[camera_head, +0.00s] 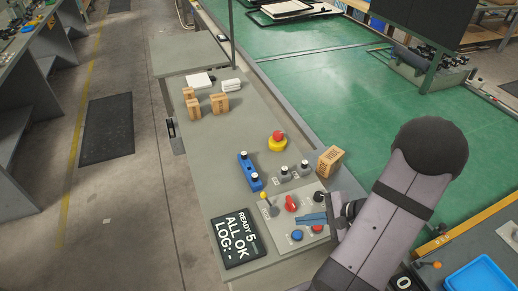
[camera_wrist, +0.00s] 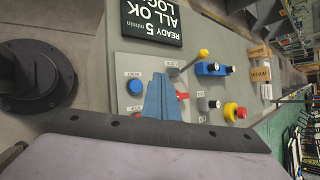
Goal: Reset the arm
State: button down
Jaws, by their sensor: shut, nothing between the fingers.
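My gripper (camera_head: 312,219) is shut and empty, its blue fingers together over the light control panel (camera_head: 275,221). In the wrist view the fingers (camera_wrist: 160,82) point up the picture. A blue button (camera_head: 297,235) sits on the panel close to the fingertips; in the wrist view it (camera_wrist: 135,86) is left of them. A red knob (camera_head: 291,203) is above the fingers in the head view; red parts (camera_wrist: 182,95) show beside the fingers in the wrist view. A yellow-tipped lever (camera_head: 264,195) is at the panel's upper left. The display (camera_head: 237,238) reads "READY 5", "ALL OK", "LOG: -".
Beyond the panel stand a blue box with black knobs (camera_head: 250,172), two grey switches (camera_head: 285,173), a red-and-yellow mushroom button (camera_head: 277,141) and wooden blocks (camera_head: 330,160). More blocks (camera_head: 219,102) stand farther back. The grey bench (camera_head: 215,160) is clear at its middle left.

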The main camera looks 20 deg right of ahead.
jog(key=s+a+f+n+g+h, duration=0.1)
jog(key=s+a+n+g, duration=0.2)
jog(key=s, duration=0.4)
jog(key=s+a+n+g+h, duration=0.1)
jog(key=s+n+g, duration=0.2)
jog(key=s+g, duration=0.35)
jog(key=w+a+r+n+t+h, duration=0.2)
jog(key=w+a+r+n+h, duration=0.2)
jog(key=w+a+r+n, duration=0.3)
jog(key=shift+w+a+r+n+t, duration=0.3)
jog(key=shift+a+r+n, duration=0.2)
jog(key=shift+a+n, duration=2)
jog(key=shift+d+n, duration=0.3)
